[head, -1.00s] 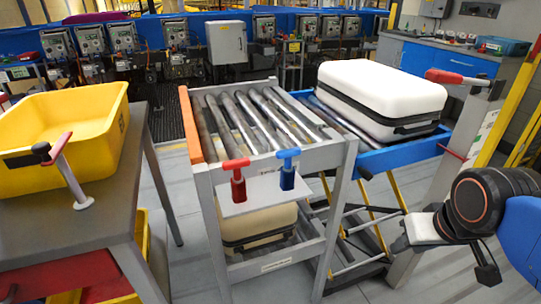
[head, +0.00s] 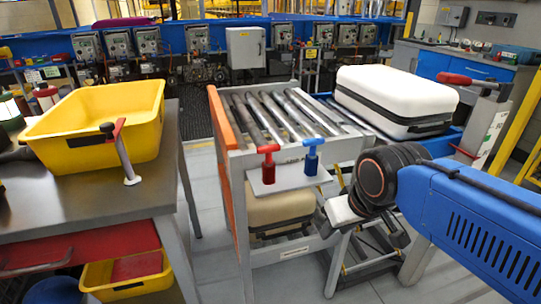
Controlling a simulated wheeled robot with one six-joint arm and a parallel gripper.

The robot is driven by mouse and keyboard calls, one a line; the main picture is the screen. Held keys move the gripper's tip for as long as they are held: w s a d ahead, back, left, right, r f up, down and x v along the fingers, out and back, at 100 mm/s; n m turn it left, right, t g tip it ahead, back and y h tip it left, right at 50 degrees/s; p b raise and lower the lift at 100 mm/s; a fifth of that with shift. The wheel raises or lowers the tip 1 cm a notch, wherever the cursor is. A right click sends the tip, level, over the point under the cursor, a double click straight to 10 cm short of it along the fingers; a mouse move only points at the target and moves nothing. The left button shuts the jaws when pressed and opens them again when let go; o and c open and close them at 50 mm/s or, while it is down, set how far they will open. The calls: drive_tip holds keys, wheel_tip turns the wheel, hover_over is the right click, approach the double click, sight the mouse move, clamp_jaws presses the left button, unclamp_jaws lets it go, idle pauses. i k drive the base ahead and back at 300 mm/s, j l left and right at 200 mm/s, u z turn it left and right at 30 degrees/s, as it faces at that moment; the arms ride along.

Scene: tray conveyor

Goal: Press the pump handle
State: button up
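No part is marked as the pump handle. A grey post at the right bears a red-gripped lever (head: 455,78) beside the blue lift platform (head: 468,142). A red T-handle (head: 268,150) and a blue T-handle (head: 313,143) stand upright on a small grey shelf on the front of the roller conveyor (head: 232,133). Another lever (head: 123,150) with a dark red grip leans on the left table. My gripper (head: 362,222) is at the end of my blue arm, in front of the conveyor's right side in the picture, apart from every handle. Its fingers are not clear.
A white case (head: 395,92) lies on the blue platform. A tan case (head: 282,210) sits under the rollers. A yellow bin (head: 75,143) stands on the grey table (head: 90,190) at left. Bare floor shows between the table and conveyor.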

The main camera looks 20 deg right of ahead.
sight(445, 78)
drive_tip(key=z, duration=1.3)
